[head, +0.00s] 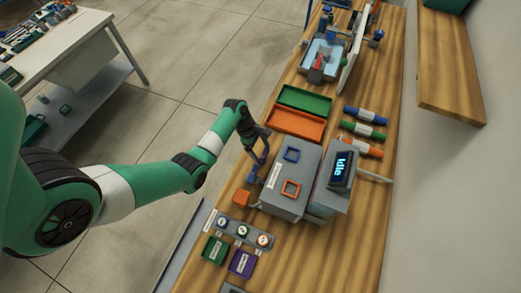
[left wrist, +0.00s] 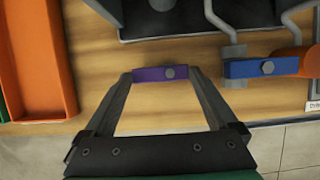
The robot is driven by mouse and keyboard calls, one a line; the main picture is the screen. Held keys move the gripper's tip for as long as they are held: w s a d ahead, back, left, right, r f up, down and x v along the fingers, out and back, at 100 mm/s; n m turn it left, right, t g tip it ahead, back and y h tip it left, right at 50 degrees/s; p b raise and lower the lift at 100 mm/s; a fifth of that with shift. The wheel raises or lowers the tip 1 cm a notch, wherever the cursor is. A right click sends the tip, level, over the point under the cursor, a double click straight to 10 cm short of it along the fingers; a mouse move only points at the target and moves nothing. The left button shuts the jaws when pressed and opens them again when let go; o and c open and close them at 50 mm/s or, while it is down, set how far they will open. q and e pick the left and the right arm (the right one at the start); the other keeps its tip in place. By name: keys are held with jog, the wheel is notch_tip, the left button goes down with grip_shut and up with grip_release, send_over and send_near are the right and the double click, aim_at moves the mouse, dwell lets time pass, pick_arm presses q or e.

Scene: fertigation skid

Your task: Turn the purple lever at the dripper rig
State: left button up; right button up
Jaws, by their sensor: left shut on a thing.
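The purple lever (left wrist: 160,74) lies between the two fingertips of my left gripper (left wrist: 162,78) in the left wrist view. The fingers reach its two ends and are shut on it. In the head view my left gripper (head: 256,138) is at the left side of the grey dripper rig box (head: 283,205), near the table's edge; the lever is hard to make out there. My right gripper is not in view.
A blue lever (left wrist: 250,68) on a grey pipe sits right of the purple one, near an orange part (left wrist: 299,61). An orange tray (head: 295,124) and a green tray (head: 305,98) lie behind the rig. An "Idle" display (head: 342,171) stands on its right.

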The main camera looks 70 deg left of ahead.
pick_arm(q)
jog(key=o, duration=1)
jog(key=p+v, duration=0.3)
jog(key=v, duration=0.8)
jog(key=shift+r, duration=0.3)
